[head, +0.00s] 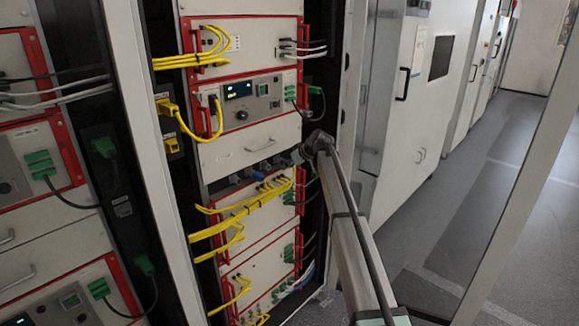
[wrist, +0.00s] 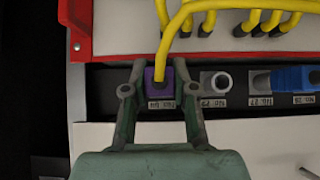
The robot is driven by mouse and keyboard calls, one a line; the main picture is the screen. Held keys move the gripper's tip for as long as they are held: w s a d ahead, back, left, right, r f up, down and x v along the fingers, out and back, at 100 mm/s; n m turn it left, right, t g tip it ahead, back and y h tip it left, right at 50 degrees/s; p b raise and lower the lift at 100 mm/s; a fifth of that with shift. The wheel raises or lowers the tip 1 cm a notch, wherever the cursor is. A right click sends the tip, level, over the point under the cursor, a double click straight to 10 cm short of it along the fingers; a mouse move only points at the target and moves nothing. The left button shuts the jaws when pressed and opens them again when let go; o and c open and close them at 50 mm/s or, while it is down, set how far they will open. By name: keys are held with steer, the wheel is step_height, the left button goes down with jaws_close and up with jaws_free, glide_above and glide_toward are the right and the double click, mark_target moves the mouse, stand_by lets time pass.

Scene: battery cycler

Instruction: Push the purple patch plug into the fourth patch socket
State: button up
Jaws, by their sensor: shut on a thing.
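The purple patch plug (wrist: 153,76) is between the two fingers of my gripper (wrist: 159,68) in the wrist view, which are shut on its sides. A yellow cable runs up from the plug. The plug is at the left end of the dark socket strip (wrist: 235,74), in line with the sockets. I cannot tell how deep it sits. A label below it is partly hidden. To its right is a grey round socket or plug (wrist: 215,83), then a blue plug (wrist: 292,79). In the head view my gripper (head: 298,156) is at the strip; the purple plug cannot be made out there.
Yellow cables (head: 240,215) hang in front of the rack below the strip and cross above it in the wrist view. A red-edged panel (wrist: 105,30) stands above the strip and a pale panel (wrist: 265,145) below. An open door frame (head: 535,160) stands right of my arm.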

steer(key=shift+w+a, duration=0.15)
steer(key=shift+a, duration=0.05)
steer(key=o, duration=0.9)
steer(key=shift+o, duration=0.2)
